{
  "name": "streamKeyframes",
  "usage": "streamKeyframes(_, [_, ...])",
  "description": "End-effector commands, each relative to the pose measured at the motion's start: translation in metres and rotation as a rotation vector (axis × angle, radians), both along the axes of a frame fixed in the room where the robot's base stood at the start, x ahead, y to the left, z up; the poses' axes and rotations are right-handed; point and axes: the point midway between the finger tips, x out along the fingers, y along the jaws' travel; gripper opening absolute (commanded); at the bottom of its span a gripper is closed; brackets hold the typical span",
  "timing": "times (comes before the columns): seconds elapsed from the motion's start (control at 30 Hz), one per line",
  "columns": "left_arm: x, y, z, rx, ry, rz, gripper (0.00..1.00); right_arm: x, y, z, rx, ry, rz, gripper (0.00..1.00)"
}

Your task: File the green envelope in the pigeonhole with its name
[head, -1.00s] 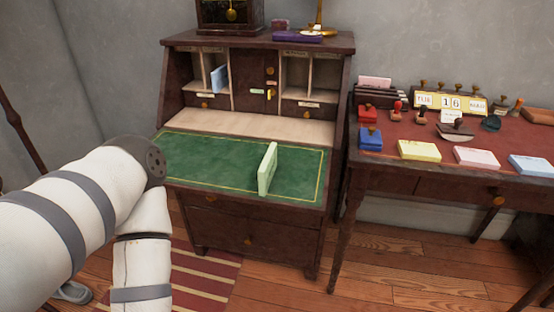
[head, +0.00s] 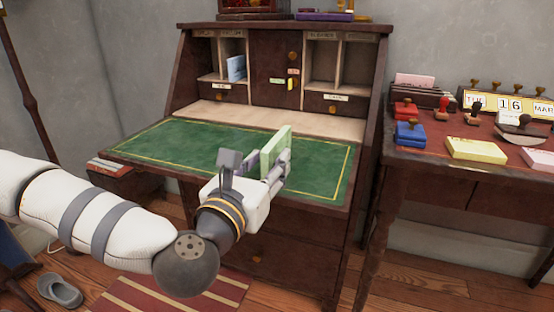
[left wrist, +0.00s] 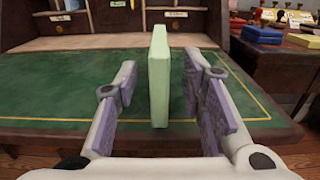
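The pale green envelope (head: 274,150) stands upright on its edge on the green writing surface of the desk. In the left wrist view the envelope (left wrist: 160,78) rises between the two fingers. My left gripper (head: 268,168) is open around it, with a gap visible on each side. The desk's pigeonholes are at the back: a left pair (head: 208,60) and a right pair (head: 322,65), with small name labels above that are hard to read. A blue envelope (head: 236,68) stands in one of the left ones. The right pair looks empty. My right gripper is not in view.
The green writing surface (head: 170,145) is otherwise clear. Between the pigeonholes is a dark middle panel (head: 272,60) with small labels and knobs. A side table (head: 450,145) at right holds stamps, ink pads and a calendar (head: 500,103).

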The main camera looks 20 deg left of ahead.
Motion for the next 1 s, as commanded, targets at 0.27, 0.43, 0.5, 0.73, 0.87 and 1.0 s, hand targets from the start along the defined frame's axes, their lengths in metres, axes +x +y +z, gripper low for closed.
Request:
streamKeyframes(0.27, [0.031,0.0,-0.001,0.001,0.001,-0.001,0.37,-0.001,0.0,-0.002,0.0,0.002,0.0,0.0])
streamKeyframes(0.43, [0.03,0.0,-0.001,0.001,0.002,-0.002,0.28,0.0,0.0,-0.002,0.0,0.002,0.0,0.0])
streamKeyframes(0.5, [0.03,0.0,-0.001,0.001,0.002,-0.002,0.12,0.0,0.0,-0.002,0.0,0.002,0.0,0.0])
streamKeyframes(0.73, [0.03,0.0,-0.001,0.002,0.002,-0.002,0.0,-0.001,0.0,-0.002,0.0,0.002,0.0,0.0])
streamKeyframes(0.87, [0.03,0.0,-0.001,0.002,0.002,-0.002,0.0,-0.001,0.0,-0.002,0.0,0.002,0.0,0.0])
streamKeyframes(1.0, [0.03,0.0,0.005,0.001,0.002,-0.002,0.0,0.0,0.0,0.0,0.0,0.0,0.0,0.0])
